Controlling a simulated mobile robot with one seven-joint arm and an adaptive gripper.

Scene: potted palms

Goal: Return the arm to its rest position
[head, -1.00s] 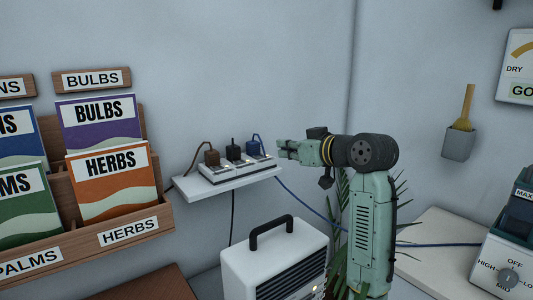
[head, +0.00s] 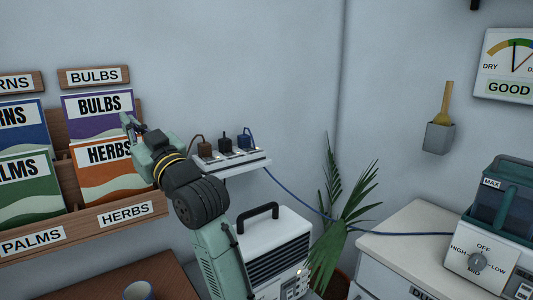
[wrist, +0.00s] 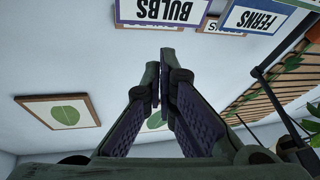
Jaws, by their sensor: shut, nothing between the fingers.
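My arm, green with a black wrist (head: 203,200), rises from the bottom of the head view and leans up to the left. My gripper (head: 128,122) is in the air in front of the seed packet rack, overlapping the bulbs and herbs packets in the picture. In the wrist view my gripper (wrist: 160,78) has its two dark fingers together at the tips, with nothing between them.
The rack (head: 150,212) of seed packets is at left. A shelf with a power strip (head: 232,160) and three plugs is right of my wrist. A white heater (head: 275,245), a palm (head: 338,215) and a counter (head: 405,235) with a humidifier-like device (head: 490,245) stand right.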

